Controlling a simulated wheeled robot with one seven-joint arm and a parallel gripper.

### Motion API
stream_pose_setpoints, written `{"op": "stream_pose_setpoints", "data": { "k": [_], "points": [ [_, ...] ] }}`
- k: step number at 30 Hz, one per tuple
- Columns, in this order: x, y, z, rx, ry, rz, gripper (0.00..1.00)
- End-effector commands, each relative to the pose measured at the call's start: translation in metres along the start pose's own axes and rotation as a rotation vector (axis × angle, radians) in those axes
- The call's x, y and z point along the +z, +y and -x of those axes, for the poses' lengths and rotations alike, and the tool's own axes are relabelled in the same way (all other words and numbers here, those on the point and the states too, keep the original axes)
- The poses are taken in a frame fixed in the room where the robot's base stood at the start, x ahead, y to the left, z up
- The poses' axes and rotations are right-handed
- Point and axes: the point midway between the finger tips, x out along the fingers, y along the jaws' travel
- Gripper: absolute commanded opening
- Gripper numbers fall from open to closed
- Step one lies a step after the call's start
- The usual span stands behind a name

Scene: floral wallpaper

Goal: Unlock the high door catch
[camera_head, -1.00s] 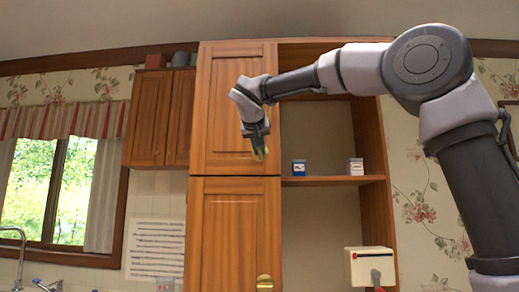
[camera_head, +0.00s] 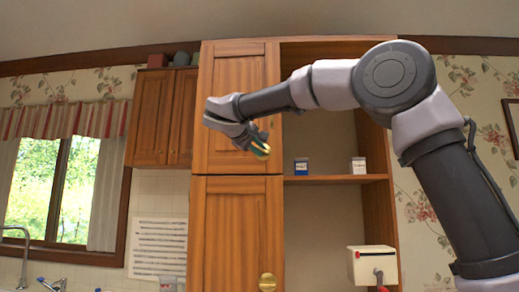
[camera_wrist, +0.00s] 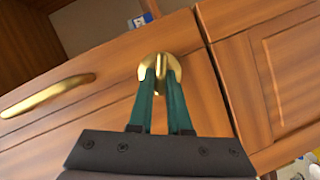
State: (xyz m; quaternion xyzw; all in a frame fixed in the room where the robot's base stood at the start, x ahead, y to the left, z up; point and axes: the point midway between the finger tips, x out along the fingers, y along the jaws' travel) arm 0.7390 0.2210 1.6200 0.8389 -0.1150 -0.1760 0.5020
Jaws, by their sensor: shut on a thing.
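The high door catch (camera_wrist: 163,68) is a round brass plate with a raised turn piece, near the edge of the upper wooden door (camera_wrist: 100,62). My gripper (camera_wrist: 160,75) has its two green fingers shut on the turn piece, one on each side, in the wrist view. In the head view my gripper (camera_head: 256,143) is at the lower right of the upper door (camera_head: 222,90), with gold metal showing at its tips. My wrist hides much of the catch there. The door looks flush with its frame.
A brass bar handle (camera_wrist: 47,95) is on the same door, apart from my fingers. The lower door (camera_head: 235,235) has its own brass catch (camera_head: 267,282). Open shelves (camera_head: 335,180) with small boxes are to the right, with a white box (camera_head: 371,266) below.

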Motion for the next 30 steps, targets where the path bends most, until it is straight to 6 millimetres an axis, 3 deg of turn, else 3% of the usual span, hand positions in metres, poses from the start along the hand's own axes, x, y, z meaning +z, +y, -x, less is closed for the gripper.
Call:
{"op": "stream_pose_setpoints", "data": {
  "k": [15, 30],
  "points": [
    [0.0009, -0.0056, -0.0001, 0.161, 0.001, 0.392, 0.0],
    [0.0016, -0.0071, -0.0006, 0.217, 0.001, 0.527, 0.0]
  ]
}}
